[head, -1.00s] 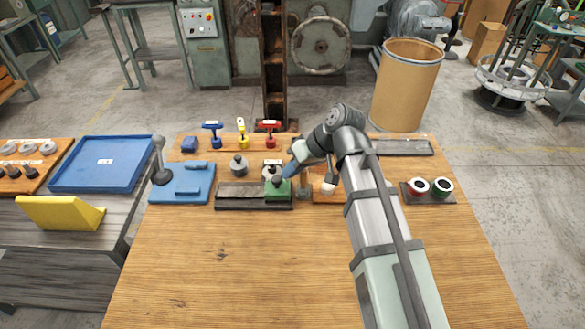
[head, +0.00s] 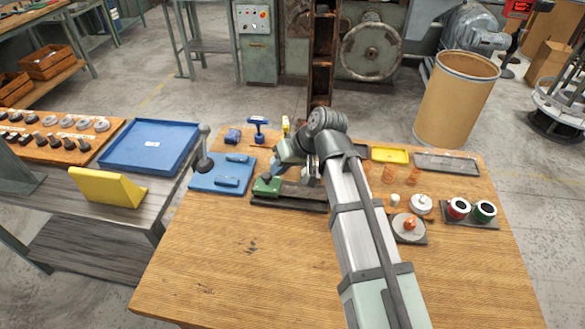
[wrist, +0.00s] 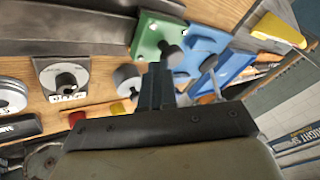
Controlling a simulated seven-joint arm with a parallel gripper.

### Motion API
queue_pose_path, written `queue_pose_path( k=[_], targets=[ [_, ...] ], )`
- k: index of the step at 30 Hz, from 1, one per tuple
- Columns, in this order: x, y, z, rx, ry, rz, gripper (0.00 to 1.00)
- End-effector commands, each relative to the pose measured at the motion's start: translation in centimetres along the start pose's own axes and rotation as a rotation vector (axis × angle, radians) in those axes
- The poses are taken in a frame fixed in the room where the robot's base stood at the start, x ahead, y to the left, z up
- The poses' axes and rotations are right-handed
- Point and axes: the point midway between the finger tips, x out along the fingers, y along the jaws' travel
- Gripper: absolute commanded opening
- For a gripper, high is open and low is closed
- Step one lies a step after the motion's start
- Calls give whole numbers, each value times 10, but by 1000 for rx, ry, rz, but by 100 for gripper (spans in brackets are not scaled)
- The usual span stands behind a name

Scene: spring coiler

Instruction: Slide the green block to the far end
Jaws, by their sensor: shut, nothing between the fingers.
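The green block (head: 267,185), with a dark round knob on top, sits at the left end of the long dark rail (head: 300,201) in the head view. In the wrist view the green block (wrist: 150,36) is at top centre, with the rail (wrist: 70,36) running off to the left. My gripper (wrist: 156,75) is shut and empty, its fingers beside the block's knob; I cannot tell whether they touch. In the head view my gripper (head: 284,165) is just right of the block, and my arm covers part of the rail's surroundings.
A blue base with a lever (head: 222,177) stands close to the left of the rail. A yellow tray (head: 390,155) and red and green rings on a plate (head: 470,213) are to the right. The front table is clear.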

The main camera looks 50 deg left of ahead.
Motion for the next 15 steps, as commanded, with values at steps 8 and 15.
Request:
queue_pose_path(
  k=[8,15],
  targets=[
    [2,-2,-2,0,3,-3,0],
    [-3,-2,-2,0,4,-5,0]
  ],
)
